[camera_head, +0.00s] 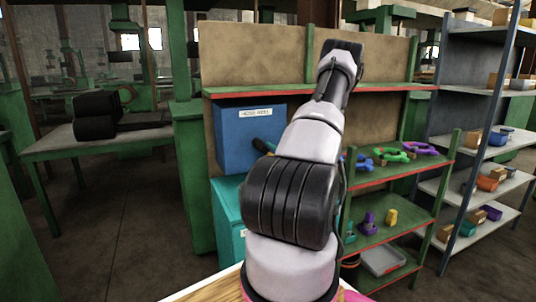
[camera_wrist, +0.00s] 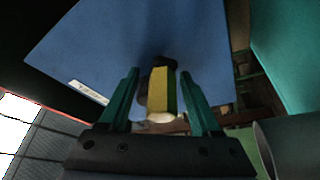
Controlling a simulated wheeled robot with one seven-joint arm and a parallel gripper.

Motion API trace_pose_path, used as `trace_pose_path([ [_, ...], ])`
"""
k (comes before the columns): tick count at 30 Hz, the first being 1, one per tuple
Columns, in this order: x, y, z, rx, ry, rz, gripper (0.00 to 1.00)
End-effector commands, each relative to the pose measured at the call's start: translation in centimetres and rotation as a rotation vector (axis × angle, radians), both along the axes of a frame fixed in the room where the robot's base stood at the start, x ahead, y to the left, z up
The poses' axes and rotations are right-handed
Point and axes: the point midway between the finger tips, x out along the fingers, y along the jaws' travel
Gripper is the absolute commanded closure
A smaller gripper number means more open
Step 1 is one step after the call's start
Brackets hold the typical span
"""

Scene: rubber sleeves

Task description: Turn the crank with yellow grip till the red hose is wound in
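A blue box labelled as a hose reel (camera_head: 246,145) stands on a teal cabinet, left of my arm. In the wrist view the blue box (camera_wrist: 95,45) fills the upper part, with its white label at lower left. The crank's yellow grip (camera_wrist: 165,92) points toward the wrist camera, with a pale end. My gripper (camera_wrist: 160,73) is open, its two teal fingers on either side of the grip with a gap showing on both sides. Contact is not visible. In the head view my arm mostly hides the gripper and crank. I cannot make out the red hose.
The teal cabinet (camera_head: 227,215) stands under the box. A green shelf (camera_head: 385,175) with coloured parts is to the right, and a grey shelf unit (camera_head: 480,185) beyond it. A table (camera_head: 95,146) with dark objects stands at left. Floor is open between.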

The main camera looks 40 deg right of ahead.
Motion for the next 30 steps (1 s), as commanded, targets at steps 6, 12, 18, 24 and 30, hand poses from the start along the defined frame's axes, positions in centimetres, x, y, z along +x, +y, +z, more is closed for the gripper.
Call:
trace_pose_path([
  [6,0.0,-0.1,0.1,0.000,-0.003,-0.002,0.36],
  [12,-2.1,-0.5,-0.4,0.001,-0.002,-0.007,0.36],
  [18,-6.1,-0.8,-1.3,0.003,-0.001,-0.007,0.36],
  [24,-9.2,-1.1,-2.0,0.002,-0.002,-0.004,0.36],
  [30,-10.4,-1.0,-2.3,0.000,-0.002,-0.001,0.36],
])
